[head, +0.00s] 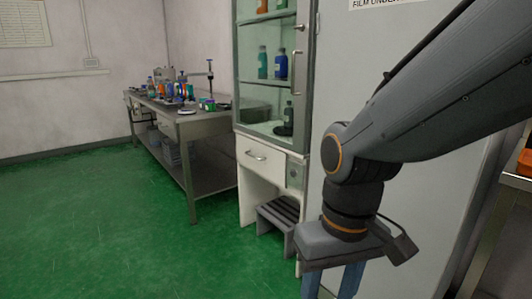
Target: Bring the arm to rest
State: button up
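My arm (440,90) reaches in from the upper right and bends down at its wrist. My gripper (331,284) hangs at the bottom, right of centre, pointing down. Its two blue-grey fingers stand apart with a gap between them, and nothing shows in the visible part of the gap. The fingertips are cut off by the lower edge of the picture.
A glass-fronted cabinet (262,165) with bottles stands behind, left of my gripper. A step stool (279,222) stands at its foot. A large grey cabinet (338,60) is behind my arm. A metal bench (200,125) holds several items. The green floor (90,220) at left is clear.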

jog(key=d+r+m+p, duration=0.3)
jog(key=d+r+p, duration=0.6)
jog(key=p, duration=0.9)
jog(key=shift+w+d+r+h, duration=0.25)
jog(key=shift+r+h, duration=0.05)
jog(key=shift+r, duration=0.7)
